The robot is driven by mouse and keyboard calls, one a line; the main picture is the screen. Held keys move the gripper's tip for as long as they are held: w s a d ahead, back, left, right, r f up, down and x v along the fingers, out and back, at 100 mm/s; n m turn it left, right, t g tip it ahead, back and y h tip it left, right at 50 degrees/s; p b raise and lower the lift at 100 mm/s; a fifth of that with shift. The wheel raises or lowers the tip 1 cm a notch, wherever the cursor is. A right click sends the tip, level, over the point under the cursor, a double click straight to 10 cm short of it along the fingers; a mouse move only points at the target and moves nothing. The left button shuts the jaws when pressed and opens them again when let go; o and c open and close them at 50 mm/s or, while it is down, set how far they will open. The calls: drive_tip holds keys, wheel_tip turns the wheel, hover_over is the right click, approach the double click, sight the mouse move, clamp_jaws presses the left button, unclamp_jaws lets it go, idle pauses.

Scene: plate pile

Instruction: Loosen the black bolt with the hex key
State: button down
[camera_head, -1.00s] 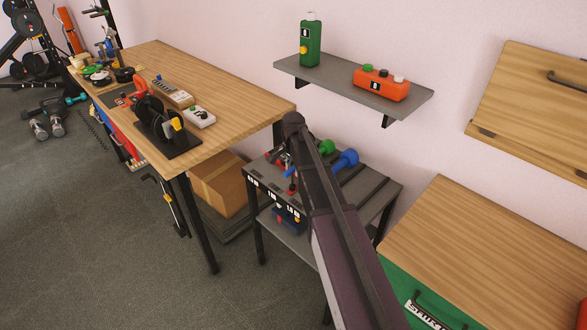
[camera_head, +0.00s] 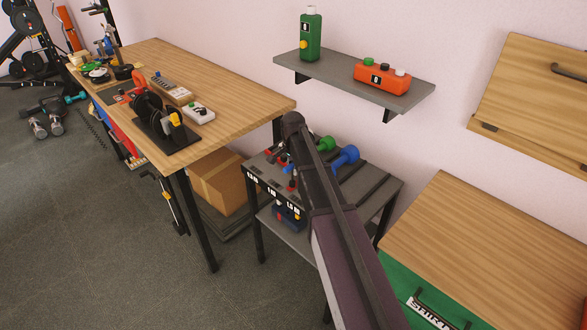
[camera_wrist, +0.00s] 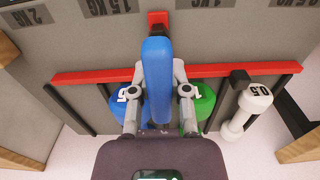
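My gripper (camera_wrist: 160,76) is over the small rack in the wrist view, with its two grey fingers on either side of a long blue bar-like thing (camera_wrist: 157,85). The fingers appear to press on the sides of the bar. The bar's far end meets a dark part (camera_wrist: 157,31) beside a red block (camera_wrist: 158,17). I cannot tell whether the blue thing is the hex key, or whether the dark part is the black bolt. In the head view my own arm largely hides the gripper.
The rack (camera_head: 262,240) holds a green dumbbell (camera_head: 326,144) and a blue dumbbell (camera_head: 346,155). A white dumbbell (camera_wrist: 246,110) lies right of my gripper. A wall shelf (camera_head: 330,75) overhangs the rack. A wooden workbench (camera_head: 235,95) and a green cabinet (camera_head: 390,280) flank it.

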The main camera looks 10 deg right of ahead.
drive_tip(key=n, duration=0.4)
drive_tip(key=shift+a+n, duration=0.1)
drive_tip(key=shift+n, duration=0.2)
drive_tip(key=n, duration=0.4)
drive_tip(key=shift+a, duration=0.1)
drive_tip(key=n, duration=0.4)
drive_tip(key=shift+s+n, duration=0.1)
drive_tip(key=shift+n, duration=0.2)
drive_tip(key=shift+a+n, duration=0.15)
drive_tip(key=shift+n, duration=1.85)
drive_tip(key=c, duration=0.5)
unclamp_jaws()
